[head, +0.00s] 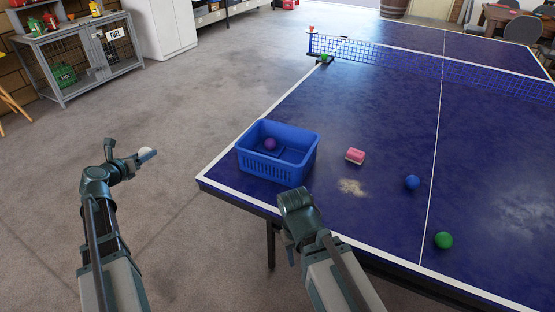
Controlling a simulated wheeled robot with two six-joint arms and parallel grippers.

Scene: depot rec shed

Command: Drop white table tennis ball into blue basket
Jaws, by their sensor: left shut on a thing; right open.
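The white table tennis ball (145,151) is held in my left gripper (147,155), which is shut on it. The ball is partly hidden by the fingers. This gripper is over the grey floor, left of the table and apart from it. The blue basket (268,171) stands upright on the near left corner of the blue table (393,120). A purple ball (270,144) lies inside the basket. My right gripper (296,197) is at the table's near edge, just in front of the basket. It is open, and its fingertips are hard to make out.
A pale dusty patch (351,187) is nearby. The net (400,58) crosses further back. Floor between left gripper and table is clear.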

